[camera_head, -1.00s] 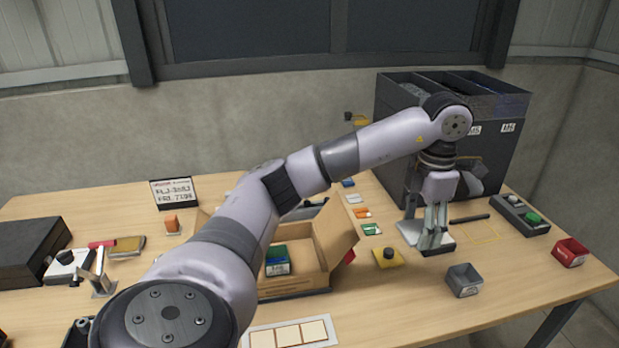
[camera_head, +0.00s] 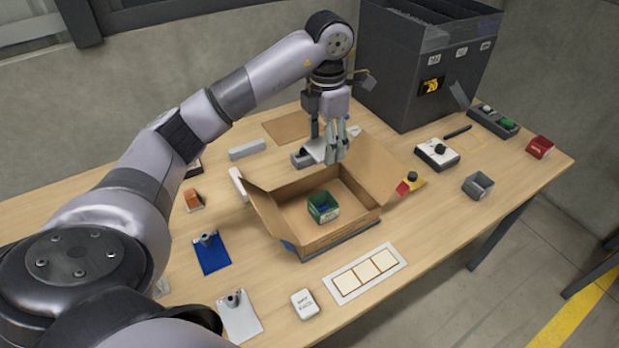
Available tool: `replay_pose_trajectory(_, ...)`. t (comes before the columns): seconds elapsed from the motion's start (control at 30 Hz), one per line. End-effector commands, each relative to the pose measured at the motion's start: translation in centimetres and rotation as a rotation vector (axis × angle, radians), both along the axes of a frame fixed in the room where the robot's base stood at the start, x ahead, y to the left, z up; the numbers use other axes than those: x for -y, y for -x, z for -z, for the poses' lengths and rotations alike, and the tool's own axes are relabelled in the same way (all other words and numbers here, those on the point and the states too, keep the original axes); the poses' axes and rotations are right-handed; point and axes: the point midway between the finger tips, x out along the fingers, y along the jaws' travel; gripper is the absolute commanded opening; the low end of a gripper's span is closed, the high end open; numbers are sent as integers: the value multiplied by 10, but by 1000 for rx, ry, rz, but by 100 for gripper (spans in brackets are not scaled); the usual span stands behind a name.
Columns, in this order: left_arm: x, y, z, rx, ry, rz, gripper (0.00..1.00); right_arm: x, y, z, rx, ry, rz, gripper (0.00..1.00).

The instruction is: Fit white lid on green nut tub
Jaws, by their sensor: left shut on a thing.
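The green nut tub (camera_head: 324,215) stands inside the open cardboard box in the middle of the table, and its top looks open. My left gripper (camera_head: 335,152) points down behind the box's back edge, beyond the tub and a little above it in the picture. It is shut on a small pale thing, which looks like the white lid (camera_head: 318,149); the fingers hide much of it, so its outline is unclear. The lid is apart from the tub. My right gripper is not in view.
The cardboard box (camera_head: 288,213) has raised flaps around the tub. A dark divided bin (camera_head: 405,90) stands behind at the right. The front right tabletop is fairly clear.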

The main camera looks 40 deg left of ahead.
Motion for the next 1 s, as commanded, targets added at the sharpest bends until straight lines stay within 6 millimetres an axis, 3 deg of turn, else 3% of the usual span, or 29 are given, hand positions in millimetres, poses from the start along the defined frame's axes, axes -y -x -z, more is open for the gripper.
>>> replay_pose_trajectory(0.03, 1, 2, 16, -9, 2, 0, 36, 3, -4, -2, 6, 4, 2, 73)
replay_pose_trajectory(0.2, 0, 2, 60, -9, 0, -2, 36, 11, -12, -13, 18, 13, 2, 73)
replay_pose_trajectory(0.4, 0, 1, 108, -6, 1, -2, 36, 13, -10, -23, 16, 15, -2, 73)
replay_pose_trajectory(0.73, 0, 1, 145, -5, 0, -1, 36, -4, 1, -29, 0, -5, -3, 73)
replay_pose_trajectory(1.0, 0, 0, 174, 0, 1, -1, 36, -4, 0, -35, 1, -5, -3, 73)
